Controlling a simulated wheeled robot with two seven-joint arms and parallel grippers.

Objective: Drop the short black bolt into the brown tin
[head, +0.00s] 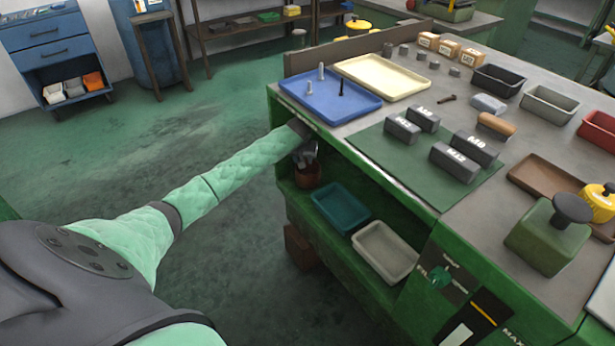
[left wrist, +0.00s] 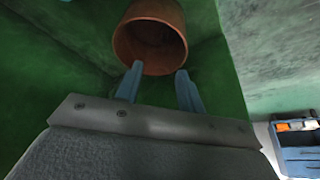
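The brown tin (head: 309,176) stands on the shelf under the front edge of the green bench. The left wrist view shows its round mouth (left wrist: 150,35) and a shadowed inside; I cannot make out a bolt in it. My left gripper (head: 308,152) is at the tin's mouth. In the left wrist view its two fingers (left wrist: 158,85) are apart with nothing seen between them. A black bolt (head: 341,87) stands upright in the blue tray (head: 330,105) beside grey bolts. Another dark bolt (head: 447,98) lies on the bench top. My right gripper is not in view.
A teal bin (head: 341,207) and a grey bin (head: 385,252) sit on the shelf right of the tin. The bench top edge is above my left gripper. Grey blocks (head: 455,162) stand on a green mat. The floor left of the bench is clear.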

